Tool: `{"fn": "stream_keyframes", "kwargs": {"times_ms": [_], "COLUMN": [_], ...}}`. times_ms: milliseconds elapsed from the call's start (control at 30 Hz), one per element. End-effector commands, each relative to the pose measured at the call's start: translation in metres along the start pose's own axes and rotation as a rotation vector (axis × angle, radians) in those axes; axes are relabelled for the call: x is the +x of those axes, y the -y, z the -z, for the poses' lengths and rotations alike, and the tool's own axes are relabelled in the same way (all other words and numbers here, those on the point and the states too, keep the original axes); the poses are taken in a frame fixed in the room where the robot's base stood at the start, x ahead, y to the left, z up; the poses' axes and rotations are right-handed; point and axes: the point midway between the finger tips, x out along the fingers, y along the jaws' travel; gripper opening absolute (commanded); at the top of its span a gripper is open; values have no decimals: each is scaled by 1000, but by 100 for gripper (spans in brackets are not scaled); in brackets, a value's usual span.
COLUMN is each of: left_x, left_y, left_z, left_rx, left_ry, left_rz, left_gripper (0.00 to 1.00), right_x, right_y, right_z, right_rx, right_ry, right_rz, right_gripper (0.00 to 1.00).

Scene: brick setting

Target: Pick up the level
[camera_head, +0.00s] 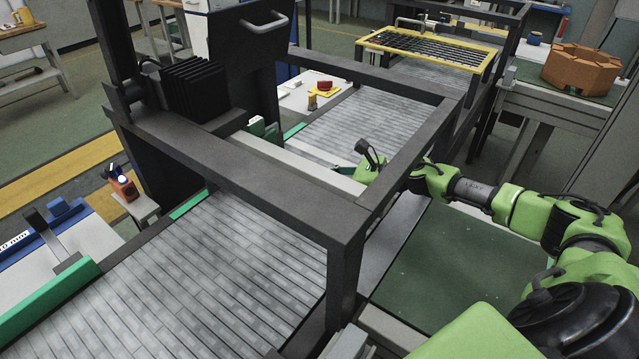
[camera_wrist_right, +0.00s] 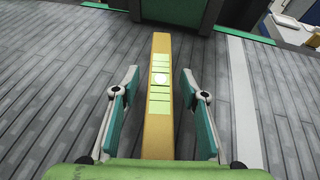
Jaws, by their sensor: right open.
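The level is a long yellow bar (camera_wrist_right: 158,133) with a pale green marked face and a bright round spot. It lies on grey planks in the right wrist view, pointing away from me. My right gripper (camera_wrist_right: 160,76) is open, with one teal-lined finger on each side of the bar and a visible gap to both. I cannot tell how high the fingers are above the planks. In the head view my right gripper (camera_head: 345,171) reaches in among the dark frame bars, partly hidden, and the level does not show. My left gripper is not in view.
A dark metal frame (camera_head: 260,175) crosses over the plank surface (camera_head: 215,265) close to my right arm. A dark block (camera_wrist_right: 175,10) stands past the level's far end. A yellow-rimmed rack (camera_head: 425,45) and an orange block (camera_head: 580,70) are farther back.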

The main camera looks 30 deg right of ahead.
Motion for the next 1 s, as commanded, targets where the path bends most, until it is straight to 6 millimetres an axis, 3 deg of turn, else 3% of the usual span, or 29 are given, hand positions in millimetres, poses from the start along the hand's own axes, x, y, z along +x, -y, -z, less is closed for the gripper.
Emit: {"fn": "stream_keyframes", "kwargs": {"times_ms": [67,200,633,967,1000], "left_x": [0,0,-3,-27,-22], "left_y": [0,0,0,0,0], "left_z": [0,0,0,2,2], "left_rx": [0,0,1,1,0], "left_ry": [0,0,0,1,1], "left_rz": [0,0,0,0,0], "left_gripper": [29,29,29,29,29], "right_x": [0,0,-2,-16,-17], "right_y": [0,0,0,1,1], "right_z": [0,0,-5,-37,-32], "right_rx": [0,0,-1,-1,1], "right_ry": [0,0,2,1,-1], "right_rz": [0,0,0,0,1], "right_gripper": [35,0,0,0,0]}}
